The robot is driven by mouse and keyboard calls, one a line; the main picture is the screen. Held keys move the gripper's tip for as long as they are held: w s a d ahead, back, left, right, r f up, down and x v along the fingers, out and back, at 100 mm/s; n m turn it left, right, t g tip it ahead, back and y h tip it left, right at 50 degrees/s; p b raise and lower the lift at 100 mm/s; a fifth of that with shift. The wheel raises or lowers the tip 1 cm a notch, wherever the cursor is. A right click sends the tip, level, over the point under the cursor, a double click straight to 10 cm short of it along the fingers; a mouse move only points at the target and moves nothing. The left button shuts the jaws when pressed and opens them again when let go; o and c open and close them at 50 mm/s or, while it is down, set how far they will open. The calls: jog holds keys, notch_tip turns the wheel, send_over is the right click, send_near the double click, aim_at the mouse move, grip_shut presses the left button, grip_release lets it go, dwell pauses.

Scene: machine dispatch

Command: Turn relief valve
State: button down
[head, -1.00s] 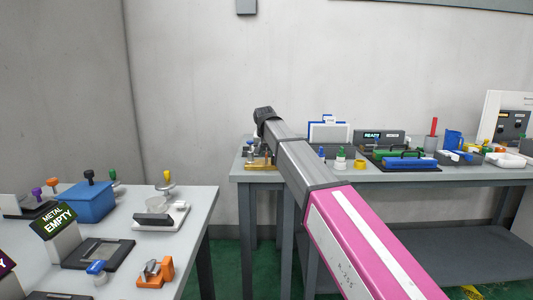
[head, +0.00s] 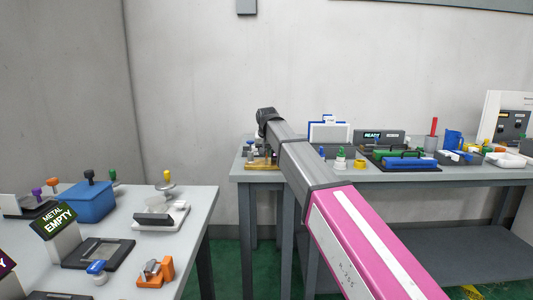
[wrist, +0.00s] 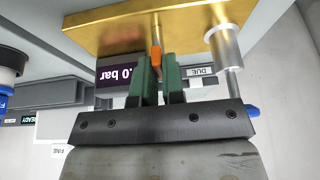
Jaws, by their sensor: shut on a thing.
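The relief valve fitting has a brass base plate (wrist: 95,25), which also shows on the far table in the head view (head: 258,166). A thin stem with an orange part (wrist: 155,57) stands out from the plate. My gripper (wrist: 156,72) has its two green fingers closed around the orange part, one on each side. In the head view my arm hangs over the far table and the fingers are hard to make out.
A silver cylinder (wrist: 224,45) stands on the plate right beside my gripper, with a blue-tipped part (wrist: 252,111) close by. On the far table, a white bottle with a green cap (head: 340,160) and a green and blue tray (head: 382,167) stand to the right.

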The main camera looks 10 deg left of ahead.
jog(key=c, duration=1.2)
grip_release()
jog(key=v, duration=1.1)
jog(key=shift+f, duration=0.1)
